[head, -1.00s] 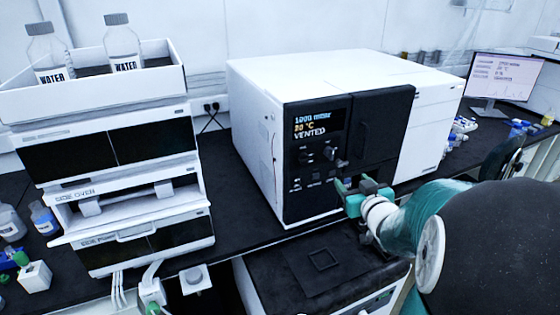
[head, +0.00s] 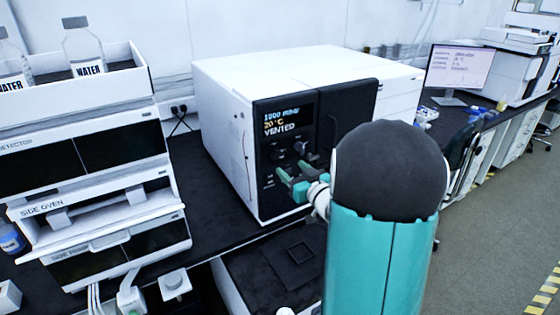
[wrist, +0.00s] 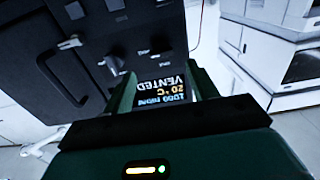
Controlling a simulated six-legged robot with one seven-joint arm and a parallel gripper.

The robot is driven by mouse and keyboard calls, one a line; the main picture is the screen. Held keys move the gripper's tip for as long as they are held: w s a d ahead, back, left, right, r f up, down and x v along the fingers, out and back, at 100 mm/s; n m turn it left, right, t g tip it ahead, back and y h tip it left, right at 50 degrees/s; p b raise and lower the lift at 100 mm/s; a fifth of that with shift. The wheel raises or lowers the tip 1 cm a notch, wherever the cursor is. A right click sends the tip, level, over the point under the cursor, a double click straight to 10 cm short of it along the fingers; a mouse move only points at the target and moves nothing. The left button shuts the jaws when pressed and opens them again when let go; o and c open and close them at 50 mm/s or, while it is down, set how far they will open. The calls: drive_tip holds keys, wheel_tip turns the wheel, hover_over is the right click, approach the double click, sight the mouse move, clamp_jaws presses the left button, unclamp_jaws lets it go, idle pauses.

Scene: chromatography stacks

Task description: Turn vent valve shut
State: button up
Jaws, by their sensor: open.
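The white oven with a black front panel (head: 268,190) stands on the bench, and its display (head: 287,120) reads 1000 mbar, 20 °C and VENTED. Several small controls sit below the display: one dark knob (head: 278,154) at left, another (head: 301,148) at right. They also show upside down in the wrist view, as a knob (wrist: 112,64) and a second knob (wrist: 160,48) beside a pale lever (wrist: 70,43). The labels are too small to tell which is the vent valve. My gripper (head: 286,180) is open and empty, in front of the lower panel, apart from the knobs.
The oven's door has a black handle (wrist: 62,80). A stack of white modules (head: 100,215) with water bottles (head: 85,48) on top stands at left. A monitor (head: 458,68) stands at the back right. A dark-topped unit (head: 265,265) sits below the bench edge. Floor shows at right.

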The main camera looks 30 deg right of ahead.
sight(279, 158)
drive_tip(key=w, duration=0.6)
drive_tip(key=shift+w, duration=0.35)
drive_tip(key=shift+d, duration=0.1)
drive_tip(key=c, duration=1)
drive_tip(key=shift+n, duration=0.4)
drive_tip(key=n, duration=0.3)
drive_tip(key=shift+n, duration=0.4)
drive_tip(key=n, duration=0.4)
drive_tip(key=shift+n, duration=0.3)
drive_tip(key=n, duration=0.8)
drive_tip(key=shift+n, duration=0.3)
